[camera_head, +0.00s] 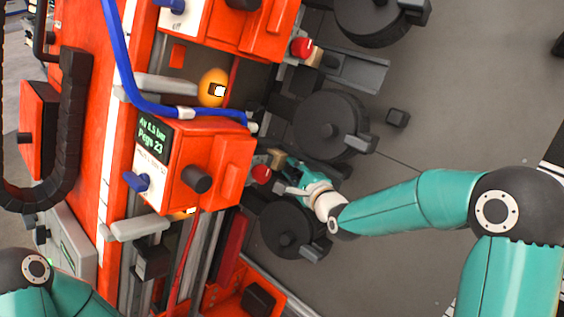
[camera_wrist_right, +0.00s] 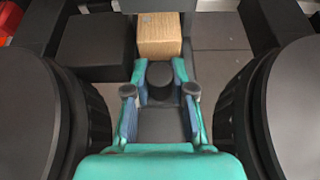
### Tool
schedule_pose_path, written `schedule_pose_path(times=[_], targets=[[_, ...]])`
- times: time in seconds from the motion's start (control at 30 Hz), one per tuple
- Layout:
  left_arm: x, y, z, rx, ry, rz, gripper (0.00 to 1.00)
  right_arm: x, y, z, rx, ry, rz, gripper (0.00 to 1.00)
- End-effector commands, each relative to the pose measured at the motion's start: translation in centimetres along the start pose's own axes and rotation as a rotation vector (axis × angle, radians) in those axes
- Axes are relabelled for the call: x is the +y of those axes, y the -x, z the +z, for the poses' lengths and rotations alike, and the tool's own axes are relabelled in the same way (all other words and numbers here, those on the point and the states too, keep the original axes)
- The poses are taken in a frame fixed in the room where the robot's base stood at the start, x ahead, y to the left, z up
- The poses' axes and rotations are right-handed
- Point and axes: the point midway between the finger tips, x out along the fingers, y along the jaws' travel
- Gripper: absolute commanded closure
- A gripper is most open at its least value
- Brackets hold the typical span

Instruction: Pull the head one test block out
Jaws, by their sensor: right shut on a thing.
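A wooden test block (camera_head: 277,158) shows beside the red knob (camera_head: 262,174) of the lower orange head (camera_head: 215,165). A dark round stud (camera_wrist_right: 160,75) shows between the fingers. The far end of the block is hidden under a dark part. My left arm shows at the lower left, but its gripper is out of view.
Black round reels (camera_head: 330,125) stand close above and below my right gripper, and two dark discs flank it in the wrist view. A second wooden block (camera_head: 314,55) is at the upper head. A blue hose (camera_head: 130,75) crosses the left. Grey floor (camera_head: 460,100) at right is mostly clear.

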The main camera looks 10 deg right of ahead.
Motion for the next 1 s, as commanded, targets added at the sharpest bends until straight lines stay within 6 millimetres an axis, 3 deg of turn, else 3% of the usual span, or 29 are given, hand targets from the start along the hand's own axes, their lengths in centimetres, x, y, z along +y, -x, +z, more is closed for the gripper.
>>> schedule_pose_path(times=[0.47, 1.0], targets=[[-0.1, -0.2, 0.0, 0.000, 0.000, 0.000, 0.60, 0.3, 0.3, -0.2, 0.002, -0.001, 0.007, 0.96], [-0.5, -1.4, 0.0, 0.000, 0.000, 0.000, 0.60, 0.4, 2.7, -1.5, 0.003, -0.002, 0.008, 0.96]])
